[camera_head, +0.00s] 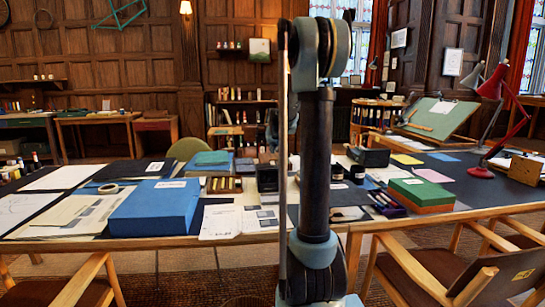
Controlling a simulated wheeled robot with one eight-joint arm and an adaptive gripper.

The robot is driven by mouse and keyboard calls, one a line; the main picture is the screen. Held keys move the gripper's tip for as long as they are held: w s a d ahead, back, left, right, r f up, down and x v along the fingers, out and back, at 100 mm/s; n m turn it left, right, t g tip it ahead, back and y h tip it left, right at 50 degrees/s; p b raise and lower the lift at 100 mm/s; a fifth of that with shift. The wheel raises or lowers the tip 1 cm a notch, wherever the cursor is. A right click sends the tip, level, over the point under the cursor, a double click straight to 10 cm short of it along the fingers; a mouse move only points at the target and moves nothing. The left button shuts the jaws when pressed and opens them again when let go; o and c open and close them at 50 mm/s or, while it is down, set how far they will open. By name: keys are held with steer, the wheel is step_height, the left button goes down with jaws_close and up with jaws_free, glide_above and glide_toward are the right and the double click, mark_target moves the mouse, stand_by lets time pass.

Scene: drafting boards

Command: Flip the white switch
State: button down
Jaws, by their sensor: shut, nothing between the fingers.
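I cannot make out a white switch anywhere in the head view. My own dark and grey-blue arm stands upright in the middle of the picture and hides a strip of the table and the room behind it. My gripper cannot be made out in this view.
A long table with dark mats carries a blue box (155,207), a green and orange box (421,194), papers and a red desk lamp (490,92). Wooden chairs (440,268) stand at the near right. A tilted green drafting board (437,117) is behind. Bare floor shows below the table.

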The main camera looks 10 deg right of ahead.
steer(key=v, duration=0.9)
steer(key=shift+s+f, duration=0.35)
